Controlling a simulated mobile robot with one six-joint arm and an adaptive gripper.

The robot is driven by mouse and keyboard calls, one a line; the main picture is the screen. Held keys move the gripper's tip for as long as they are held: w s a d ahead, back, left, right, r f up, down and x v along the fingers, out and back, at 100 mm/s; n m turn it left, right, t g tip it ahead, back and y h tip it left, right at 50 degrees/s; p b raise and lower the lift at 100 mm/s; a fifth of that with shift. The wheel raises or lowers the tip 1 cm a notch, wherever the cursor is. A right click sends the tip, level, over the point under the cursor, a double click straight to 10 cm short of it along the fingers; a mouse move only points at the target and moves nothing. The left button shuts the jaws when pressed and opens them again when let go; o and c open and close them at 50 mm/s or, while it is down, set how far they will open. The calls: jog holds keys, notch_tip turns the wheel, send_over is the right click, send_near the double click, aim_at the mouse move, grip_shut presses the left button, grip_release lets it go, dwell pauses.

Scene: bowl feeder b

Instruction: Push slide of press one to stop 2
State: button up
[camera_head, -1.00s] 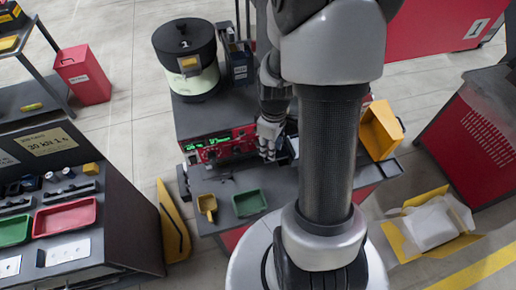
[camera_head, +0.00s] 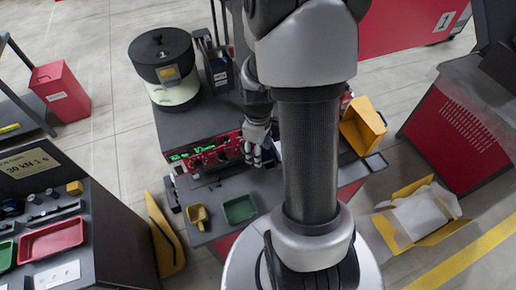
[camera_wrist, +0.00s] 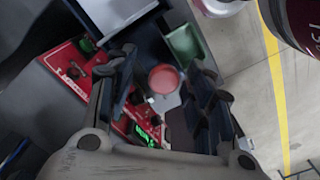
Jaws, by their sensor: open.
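My gripper (camera_head: 256,155) hangs over the front of the bench machine, beside the right part of its red control panel (camera_head: 205,152) with green displays. In the wrist view my gripper (camera_wrist: 160,105) has its fingers spread apart. A red round disc or button (camera_wrist: 163,78) and a pale plate show between them, with no clear contact. A red panel (camera_wrist: 70,68) lies left of the fingers, and a lit green display (camera_wrist: 148,135) shows low between them. I cannot make out the slide or stop 2 of press one; my arm and fingers hide part of this area.
A black-lidded bowl feeder (camera_head: 162,60) stands behind the panel. A yellow scoop (camera_head: 197,216) and green tray (camera_head: 240,208) lie on the bench front. A yellow bin (camera_head: 362,125) is at right, an open carton (camera_head: 420,215) on the floor. A side bench holds a red tray (camera_head: 50,240).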

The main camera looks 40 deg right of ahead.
notch_tip(320, 180, up, 12)
dwell(0.6)
jog(key=shift+c, duration=0.2)
